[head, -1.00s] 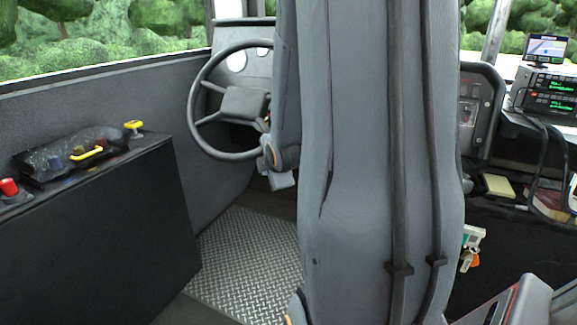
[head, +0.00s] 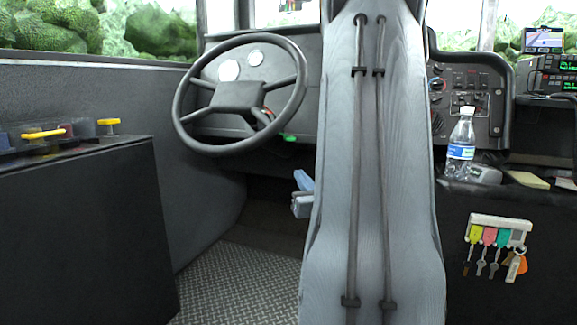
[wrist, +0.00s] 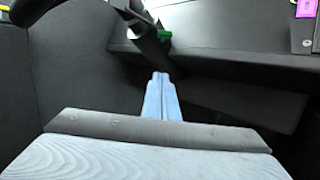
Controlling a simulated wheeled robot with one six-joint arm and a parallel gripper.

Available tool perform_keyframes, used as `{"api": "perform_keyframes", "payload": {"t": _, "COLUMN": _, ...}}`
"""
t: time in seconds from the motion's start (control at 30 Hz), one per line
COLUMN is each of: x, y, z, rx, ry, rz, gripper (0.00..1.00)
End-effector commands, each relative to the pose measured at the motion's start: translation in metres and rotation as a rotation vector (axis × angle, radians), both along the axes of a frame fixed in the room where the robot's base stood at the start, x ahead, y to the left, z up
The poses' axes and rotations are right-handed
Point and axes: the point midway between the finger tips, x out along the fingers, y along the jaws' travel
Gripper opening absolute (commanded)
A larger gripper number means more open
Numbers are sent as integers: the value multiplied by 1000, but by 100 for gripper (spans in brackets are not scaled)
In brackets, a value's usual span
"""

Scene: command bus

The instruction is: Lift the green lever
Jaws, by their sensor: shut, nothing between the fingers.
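The green lever (head: 289,138) is a small bright green tip at the lower dashboard, just right of the steering wheel (head: 240,95). In the wrist view the green lever (wrist: 164,35) sticks out by the dark steering column (wrist: 148,45). My gripper (head: 299,176) shows in the head view left of my grey arm, lower than the lever and nearer to me. In the wrist view my gripper (wrist: 161,74) has its pale blue fingers together and empty. Their tips lie below the green tip in the picture, apart from it. Most of the lever's stalk is hidden or too small to tell.
A black side console (head: 85,225) with yellow handles stands at left. The right ledge carries a bottle (head: 461,145), with a key rack (head: 497,232) below it. Treadplate floor (head: 240,285) is clear between console and arm. My arm hides the middle of the dashboard.

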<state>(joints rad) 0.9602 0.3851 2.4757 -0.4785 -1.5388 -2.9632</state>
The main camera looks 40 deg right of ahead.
Motion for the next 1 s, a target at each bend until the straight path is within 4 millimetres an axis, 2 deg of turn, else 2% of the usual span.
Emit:
{"api": "perform_keyframes", "payload": {"t": 0.17, "x": -3, "y": -3, "z": -2, "rx": -56, "ry": -5, "rz": -13, "gripper": 0}}
{"api": "perform_keyframes", "payload": {"t": 0.57, "x": 1, "y": -4, "z": 1, "rx": -55, "ry": -5, "rz": -11, "gripper": 0}}
{"api": "perform_keyframes", "payload": {"t": 0.77, "x": 25, "y": -16, "z": 9, "rx": -54, "ry": -4, "rz": -8, "gripper": 0}}
{"api": "perform_keyframes", "payload": {"t": 1.0, "x": 66, "y": -37, "z": 21, "rx": -54, "ry": -4, "rz": -9, "gripper": 0}}
